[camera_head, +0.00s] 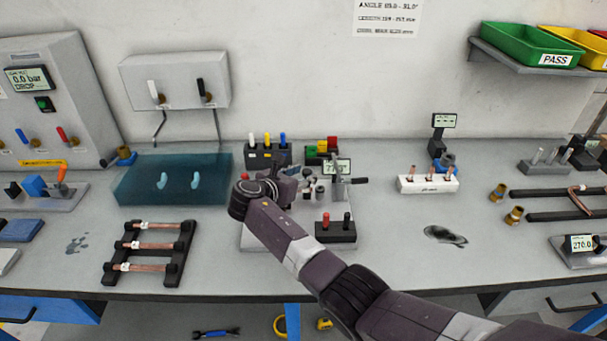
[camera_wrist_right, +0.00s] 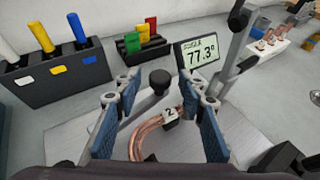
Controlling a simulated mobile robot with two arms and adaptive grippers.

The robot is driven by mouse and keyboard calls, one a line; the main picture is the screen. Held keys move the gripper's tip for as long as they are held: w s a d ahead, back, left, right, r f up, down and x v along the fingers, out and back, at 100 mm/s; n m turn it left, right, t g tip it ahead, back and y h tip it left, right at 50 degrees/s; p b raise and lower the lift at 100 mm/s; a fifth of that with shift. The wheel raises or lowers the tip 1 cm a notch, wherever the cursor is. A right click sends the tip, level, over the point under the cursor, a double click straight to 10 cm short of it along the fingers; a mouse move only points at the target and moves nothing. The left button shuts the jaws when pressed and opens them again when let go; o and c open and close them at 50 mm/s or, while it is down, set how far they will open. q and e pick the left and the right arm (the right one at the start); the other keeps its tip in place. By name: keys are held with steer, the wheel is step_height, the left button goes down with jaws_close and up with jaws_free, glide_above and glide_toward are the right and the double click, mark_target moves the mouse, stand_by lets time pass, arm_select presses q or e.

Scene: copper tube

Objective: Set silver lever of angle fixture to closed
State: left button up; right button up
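The angle fixture shows in the right wrist view with a pale base plate (camera_wrist_right: 62,138), a display (camera_wrist_right: 200,54) reading 77.3° and a bent copper tube (camera_wrist_right: 150,128) with a tag marked 2. A silver lever with a black knob (camera_wrist_right: 160,79) lies between the fingertips of my right gripper (camera_wrist_right: 158,103). The gripper is open, its blue-padded fingers apart on both sides of the lever. A grey upright arm with a black handle (camera_wrist_right: 246,63) stands to the right. In the head view, my right arm hides part of the fixture; its display (camera_head: 338,166) shows. My left gripper is out of view.
A black holder with white, yellow and blue handles (camera_head: 267,155) stands behind left. A small black block with red and black pegs (camera_head: 336,232) sits in front right. A blue translucent tank (camera_head: 172,181) is left; a white tube block (camera_head: 428,184) is right.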

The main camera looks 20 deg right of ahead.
steer(key=v, duration=1.2)
steer(key=shift+c, duration=0.3)
